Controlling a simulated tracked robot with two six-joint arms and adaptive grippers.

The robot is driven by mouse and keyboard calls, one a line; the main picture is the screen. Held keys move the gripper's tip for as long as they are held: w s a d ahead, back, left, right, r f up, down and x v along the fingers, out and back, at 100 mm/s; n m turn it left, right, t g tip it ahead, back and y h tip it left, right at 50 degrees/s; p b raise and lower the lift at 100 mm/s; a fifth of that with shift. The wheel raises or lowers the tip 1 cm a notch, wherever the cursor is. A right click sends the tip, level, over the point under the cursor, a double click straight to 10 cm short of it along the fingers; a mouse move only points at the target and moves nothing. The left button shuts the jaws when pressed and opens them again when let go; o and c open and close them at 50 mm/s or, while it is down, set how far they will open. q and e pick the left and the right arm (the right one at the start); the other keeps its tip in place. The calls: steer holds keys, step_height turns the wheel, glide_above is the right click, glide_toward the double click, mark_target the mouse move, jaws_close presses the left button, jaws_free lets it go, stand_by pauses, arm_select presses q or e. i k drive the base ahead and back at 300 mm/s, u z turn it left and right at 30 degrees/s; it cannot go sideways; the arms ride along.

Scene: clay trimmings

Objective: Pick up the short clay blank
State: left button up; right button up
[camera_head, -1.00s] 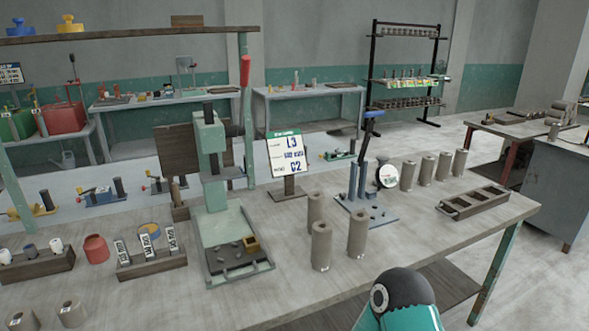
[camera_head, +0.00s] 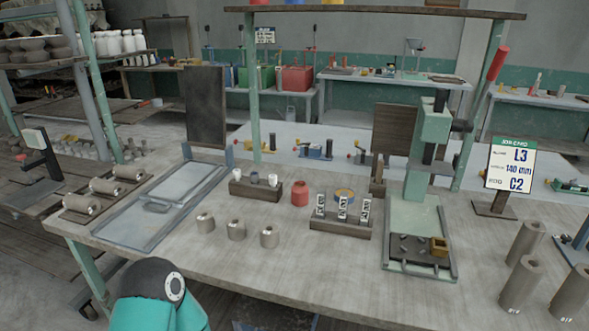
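Taller clay blanks (camera_head: 520,285) stand at the right edge. A job card (camera_head: 509,167) reads L3, 140 mm and C2. A teal and black part of my arm shows at the bottom left, but neither gripper is in view.
A rack with three lying cylinders (camera_head: 72,215) and a flat grey tray (camera_head: 133,234) are on the left. A small rack (camera_head: 254,191), a red jar (camera_head: 300,194), a block with labelled pieces (camera_head: 341,231) and a green press (camera_head: 418,215) stand behind and right. The table front is clear.

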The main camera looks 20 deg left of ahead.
mark_target(236, 226)
steer(key=z, duration=0.6)
steer(key=i, duration=0.2)
steer(key=u, duration=3.65)
steer(key=i, duration=0.85)
steer(key=z, duration=2.5)
steer(key=k, duration=0.5)
